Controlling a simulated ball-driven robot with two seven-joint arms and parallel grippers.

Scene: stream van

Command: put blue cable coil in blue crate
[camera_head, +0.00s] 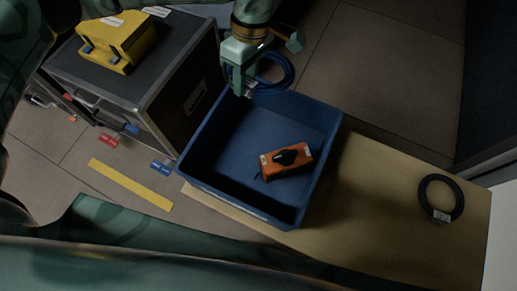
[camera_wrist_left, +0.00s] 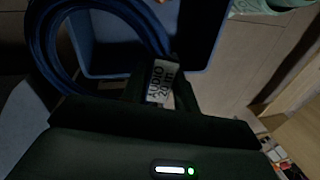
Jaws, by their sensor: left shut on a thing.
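The blue cable coil (camera_head: 275,73) hangs in my left gripper (camera_head: 246,88) at the top middle of the head view, at the far edge of the blue crate. My left gripper is shut on the coil. The left wrist view shows the blue coil (camera_wrist_left: 48,52) and a white label (camera_wrist_left: 161,82) reading "AUDIO 20 ft" between the dark fingers. The blue crate (camera_head: 322,165) stands on a wooden board, with an orange device (camera_head: 286,160) with a black part lying inside. The crate's blue wall (camera_wrist_left: 196,30) shows beyond the coil in the wrist view. My right gripper is not in view.
A black cable coil (camera_head: 440,198) with a tag lies on the wooden board (camera_head: 385,215) at right. A dark flight case (camera_head: 180,70) stands left of the crate, with a yellow case (camera_head: 118,42) on top. A yellow strip (camera_head: 130,185) and small tags lie on the tiled floor.

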